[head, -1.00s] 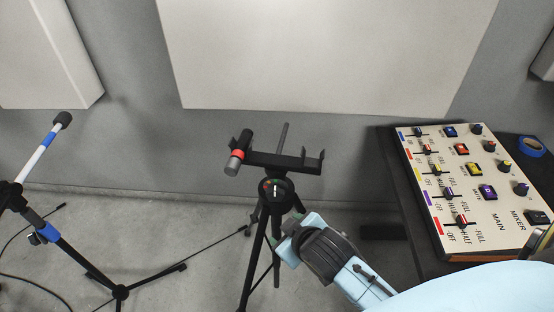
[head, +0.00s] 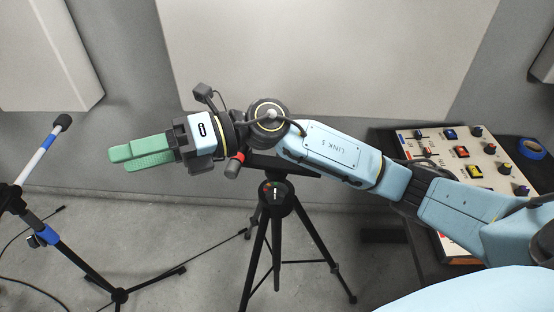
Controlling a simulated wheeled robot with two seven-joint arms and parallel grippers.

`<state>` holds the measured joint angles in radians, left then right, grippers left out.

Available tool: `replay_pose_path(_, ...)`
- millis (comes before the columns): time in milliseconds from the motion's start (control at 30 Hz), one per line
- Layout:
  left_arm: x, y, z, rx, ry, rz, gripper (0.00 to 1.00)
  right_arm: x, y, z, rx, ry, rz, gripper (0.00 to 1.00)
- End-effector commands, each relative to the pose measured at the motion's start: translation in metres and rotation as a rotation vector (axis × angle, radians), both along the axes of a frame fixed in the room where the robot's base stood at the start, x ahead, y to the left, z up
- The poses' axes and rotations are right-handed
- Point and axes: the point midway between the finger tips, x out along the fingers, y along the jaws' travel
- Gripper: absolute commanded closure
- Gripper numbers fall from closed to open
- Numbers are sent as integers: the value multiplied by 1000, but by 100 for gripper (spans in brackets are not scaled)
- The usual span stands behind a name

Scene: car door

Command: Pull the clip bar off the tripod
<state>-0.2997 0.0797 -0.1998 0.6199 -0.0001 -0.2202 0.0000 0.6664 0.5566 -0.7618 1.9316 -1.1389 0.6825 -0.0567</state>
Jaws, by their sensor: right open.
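The black tripod (head: 277,199) stands upright in the middle of the head view. The dark clip bar (head: 292,167) sits across its top, mostly hidden behind my right arm. A grey cylinder end with a red band (head: 235,163) shows at the bar's left end, just below my right wrist. My right gripper (head: 123,160) has green fingers with a narrow gap between them. It is open and empty, pointing left, beyond the bar's left end. My left gripper is not in view.
A mixer board (head: 486,160) with knobs and sliders lies on a dark table at the right, partly behind my right arm. A roll of blue tape (head: 532,148) is at the table's far side. A microphone stand (head: 47,236) stands at the left, with cables on the floor.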

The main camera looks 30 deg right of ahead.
Motion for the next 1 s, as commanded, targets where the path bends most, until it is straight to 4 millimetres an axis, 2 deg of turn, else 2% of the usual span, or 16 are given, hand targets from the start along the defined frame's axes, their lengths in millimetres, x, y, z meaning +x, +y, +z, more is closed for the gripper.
replay_pose_path(67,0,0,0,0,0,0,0,5,-12,-23,-236,-113,79,38)
replay_pose_path(133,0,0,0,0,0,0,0,14,-34,-45,-455,-187,139,38)
replay_pose_path(267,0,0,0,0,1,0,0,38,-99,-73,-868,-258,208,38)
replay_pose_path(400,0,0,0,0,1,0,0,61,-181,-73,-1242,-240,225,38)
replay_pose_path(500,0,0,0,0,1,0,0,69,-228,-63,-1430,-197,219,38)
replay_pose_path(600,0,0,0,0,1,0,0,72,-257,-54,-1543,-156,211,38)
replay_pose_path(667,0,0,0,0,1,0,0,72,-267,-52,-1581,-140,208,38)
replay_pose_path(767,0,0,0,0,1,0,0,71,-274,-59,-1607,-125,210,38)
replay_pose_path(1000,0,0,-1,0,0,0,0,71,-274,-105,-1606,-127,212,38)
